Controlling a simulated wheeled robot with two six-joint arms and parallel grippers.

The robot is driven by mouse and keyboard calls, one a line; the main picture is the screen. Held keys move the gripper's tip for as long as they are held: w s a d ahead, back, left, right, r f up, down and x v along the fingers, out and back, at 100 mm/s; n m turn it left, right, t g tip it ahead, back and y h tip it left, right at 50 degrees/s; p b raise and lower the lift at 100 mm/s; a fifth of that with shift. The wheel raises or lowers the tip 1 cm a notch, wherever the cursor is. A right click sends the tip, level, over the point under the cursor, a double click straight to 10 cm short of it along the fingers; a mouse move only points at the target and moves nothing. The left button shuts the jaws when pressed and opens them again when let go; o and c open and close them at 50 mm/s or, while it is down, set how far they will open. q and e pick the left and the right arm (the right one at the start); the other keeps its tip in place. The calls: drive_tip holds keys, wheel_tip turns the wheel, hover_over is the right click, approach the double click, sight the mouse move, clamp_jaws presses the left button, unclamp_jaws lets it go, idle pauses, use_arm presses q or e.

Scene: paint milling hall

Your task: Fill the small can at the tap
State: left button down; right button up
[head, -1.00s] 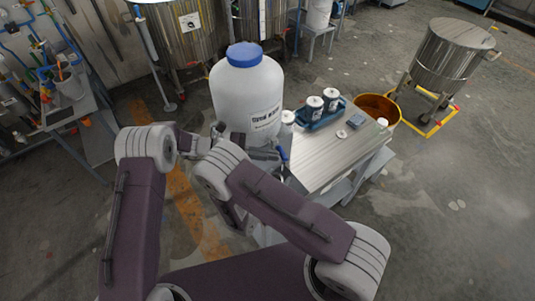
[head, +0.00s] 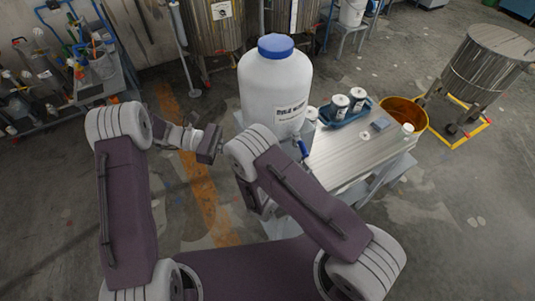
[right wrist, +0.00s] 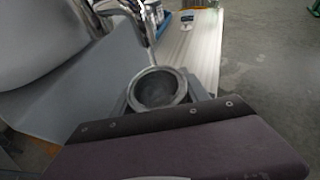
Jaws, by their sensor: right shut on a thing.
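A big white tank (head: 272,85) with a blue cap stands at the table's left end. Its tap (head: 303,148) shows blue low on the tank's right side, partly behind my right arm. In the right wrist view the metal tap (right wrist: 140,18) is just above and behind the small can (right wrist: 160,88). The can is grey, open-topped and roughly upright; its fill level is unclear. My right gripper (right wrist: 163,95) is shut on it; in the head view my arm hides both. My left gripper (head: 210,144) is left of the tank, apart from the tap; its jaw opening is unclear.
A steel vat (head: 485,65) is at the right.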

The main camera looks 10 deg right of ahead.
drive_tip(key=w+d, duration=0.3)
drive_tip(key=shift+w, duration=0.1)
idle(0.5)
idle(1.7)
